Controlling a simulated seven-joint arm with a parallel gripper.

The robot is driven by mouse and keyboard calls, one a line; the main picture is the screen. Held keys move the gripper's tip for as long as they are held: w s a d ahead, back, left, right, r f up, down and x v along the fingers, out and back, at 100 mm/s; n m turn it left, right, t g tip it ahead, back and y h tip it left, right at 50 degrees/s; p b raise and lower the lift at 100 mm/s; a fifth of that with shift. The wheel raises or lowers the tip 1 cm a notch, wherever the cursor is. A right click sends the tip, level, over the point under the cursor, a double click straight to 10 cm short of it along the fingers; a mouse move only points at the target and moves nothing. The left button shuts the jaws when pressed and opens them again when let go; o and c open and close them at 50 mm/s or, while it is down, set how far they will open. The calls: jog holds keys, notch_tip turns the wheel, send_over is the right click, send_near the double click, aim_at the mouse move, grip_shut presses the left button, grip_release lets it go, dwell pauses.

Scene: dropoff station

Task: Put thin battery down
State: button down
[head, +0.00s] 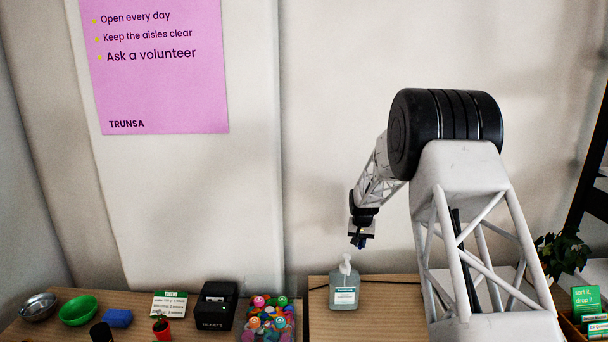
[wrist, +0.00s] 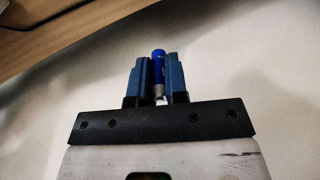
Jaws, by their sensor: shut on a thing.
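In the wrist view my gripper (wrist: 160,80) is shut on a thin battery (wrist: 158,68), a small dark blue cylinder with a silvery end toward the palm. The battery sits between the two blue fingers, and its far end sticks out a little past the fingertips. In the head view my gripper (head: 359,243) hangs in the air, above and slightly right of the pump bottle, in front of the pale wall. The battery is too small to make out clearly there.
A pump bottle (head: 344,288) stands on the right table.

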jog(key=s+d+f+m, duration=0.1)
jog(key=s+d+f, duration=0.3)
jog(key=s+f, duration=0.2)
jog(key=shift+s+f, duration=0.15)
jog(key=shift+s, duration=0.25)
